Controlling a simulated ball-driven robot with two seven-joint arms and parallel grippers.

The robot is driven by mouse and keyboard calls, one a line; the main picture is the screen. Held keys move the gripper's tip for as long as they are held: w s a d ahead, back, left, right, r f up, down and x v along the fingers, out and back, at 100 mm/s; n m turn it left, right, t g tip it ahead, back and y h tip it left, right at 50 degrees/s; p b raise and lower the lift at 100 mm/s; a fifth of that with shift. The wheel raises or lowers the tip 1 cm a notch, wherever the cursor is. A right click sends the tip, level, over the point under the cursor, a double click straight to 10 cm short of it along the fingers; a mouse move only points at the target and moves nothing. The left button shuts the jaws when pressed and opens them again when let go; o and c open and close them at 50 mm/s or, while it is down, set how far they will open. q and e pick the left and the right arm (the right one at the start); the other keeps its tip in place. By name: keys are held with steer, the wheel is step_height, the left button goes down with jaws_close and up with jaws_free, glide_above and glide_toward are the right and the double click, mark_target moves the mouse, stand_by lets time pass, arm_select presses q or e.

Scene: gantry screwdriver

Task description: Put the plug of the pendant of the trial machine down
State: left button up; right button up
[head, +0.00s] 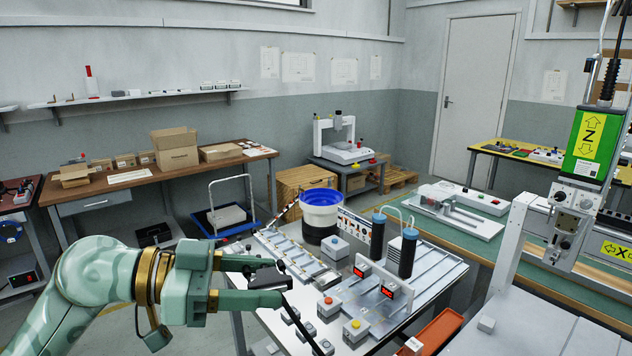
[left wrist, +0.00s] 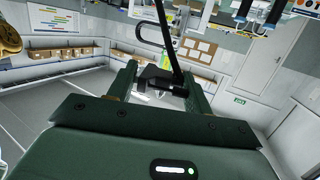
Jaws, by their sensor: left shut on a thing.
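My left gripper (head: 274,281) reaches in from the left, over the near left edge of the white machine table (head: 262,318). It is shut on the black plug (head: 266,277), with a black cable (head: 300,322) trailing down to the right. In the left wrist view the plug (left wrist: 158,82) sits between the two green fingers of the gripper (left wrist: 160,88), and a black cable (left wrist: 167,38) runs from it toward the picture's top. The plug appears held above the table. I cannot make out the pendant itself. My right gripper is not in view.
The table carries a white and blue bowl feeder (head: 320,216), button boxes (head: 328,307) and metal rails. A green Z-axis gantry head (head: 588,140) hangs at the right. A wooden bench (head: 190,163) with cardboard boxes stands behind.

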arm_select(q)
steer(key=s+a+f+n+t+y, duration=0.1)
steer(key=s+a+f+n+t, duration=0.1)
steer(key=a+f, duration=0.4)
steer(key=s+a+f+n+t+y, duration=0.1)
steer(key=s+a+f+n+t, duration=0.1)
steer(key=s+a+f, duration=0.3)
step_height(320, 180, down, 4)
steer(key=shift+a+r+n+t+y, duration=0.2)
steer(key=shift+a+n+t+y, duration=0.1)
steer(key=shift+a+t, duration=0.6)
